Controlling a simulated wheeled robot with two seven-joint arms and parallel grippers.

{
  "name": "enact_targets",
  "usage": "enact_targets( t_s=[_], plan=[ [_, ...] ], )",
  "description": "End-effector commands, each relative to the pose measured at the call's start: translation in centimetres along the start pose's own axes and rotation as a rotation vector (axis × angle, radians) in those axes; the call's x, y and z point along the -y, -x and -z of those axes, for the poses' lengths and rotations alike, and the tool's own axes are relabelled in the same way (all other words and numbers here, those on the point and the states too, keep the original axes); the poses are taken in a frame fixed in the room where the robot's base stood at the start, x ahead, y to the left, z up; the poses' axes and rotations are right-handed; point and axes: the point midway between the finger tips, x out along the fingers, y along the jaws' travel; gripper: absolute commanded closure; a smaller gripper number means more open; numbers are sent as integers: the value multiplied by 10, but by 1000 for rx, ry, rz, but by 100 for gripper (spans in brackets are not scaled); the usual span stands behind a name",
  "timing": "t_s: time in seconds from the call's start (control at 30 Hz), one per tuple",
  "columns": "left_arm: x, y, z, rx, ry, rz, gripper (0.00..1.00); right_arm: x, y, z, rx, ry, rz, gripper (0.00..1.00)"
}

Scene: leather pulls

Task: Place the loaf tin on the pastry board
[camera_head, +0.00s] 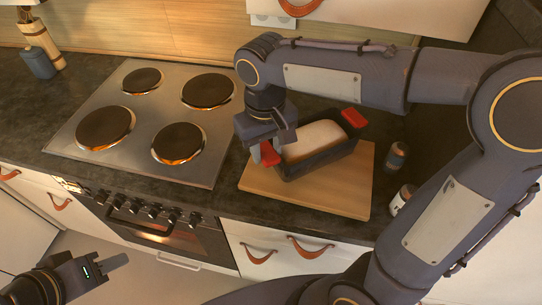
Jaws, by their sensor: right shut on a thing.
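The loaf tin (325,159) is dark, with red end handles and a pale loaf inside. It is at the pastry board (345,201), a light wooden board on the dark counter right of the stove. I cannot tell whether the tin rests fully on the board. My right gripper (264,155) is shut on the tin's left red handle; its fingers are partly hidden by the wrist. The other red handle (354,118) is free. My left gripper (108,267) is at the lower left, in front of the cabinets and away from the tin; its finger opening does not show clearly.
A stove (150,122) with several round hotplates fills the counter left of the board. Two small jars (397,156) (402,199) stand close to the board's right. My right arm spans the right side.

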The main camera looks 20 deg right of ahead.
Motion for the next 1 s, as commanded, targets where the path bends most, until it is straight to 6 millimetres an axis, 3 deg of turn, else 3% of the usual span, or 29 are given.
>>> enact_targets(
  t_s=[0.2,0.4,0.63,0.67,0.7,0.83,1.0],
  plan=[
    [0,1,0,0,0,0,64,-12,-16,1,2,1,-3,100],
    [0,0,0,0,0,0,64,-10,-40,2,-1,0,-1,100],
    [0,0,0,0,0,0,64,-10,-42,2,-1,0,0,100],
    [0,0,0,0,0,0,64,-10,-43,1,2,-1,1,64],
    [0,0,0,0,0,0,64,-10,-43,1,2,-1,1,59],
    [0,0,0,0,0,0,64,-10,-43,1,1,-1,0,44],
    [0,0,0,0,0,0,64,-10,-43,1,1,0,0,44]
  ],
)
